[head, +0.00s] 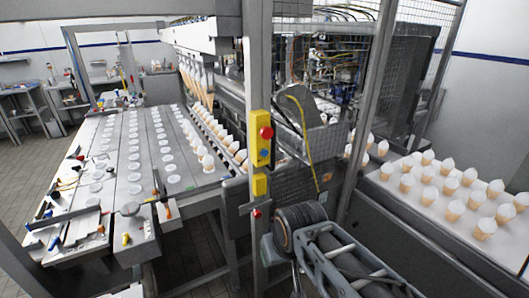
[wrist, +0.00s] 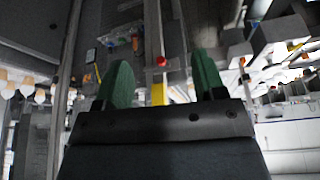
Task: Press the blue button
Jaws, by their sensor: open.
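The blue button (head: 264,153) sits on the front of a yellow control box (head: 262,143), below a red button (head: 266,132). The box is fixed to a grey upright post. In the wrist view my gripper (wrist: 162,80) has its two green fingers wide apart with nothing between them. A red knob (wrist: 161,61) and a yellow part (wrist: 158,94) show beyond the gap between the fingers. I cannot make out the blue button in the wrist view. In the head view my arm reaches in at the lower right, and its fingers cannot be made out.
A second yellow box (head: 259,185) and a lower red knob (head: 256,213) are on the same post. A tray table with cones (head: 432,200) stands at the right. A long conveyor (head: 150,150) with cups and cones lies left. Wire mesh guards the machine behind.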

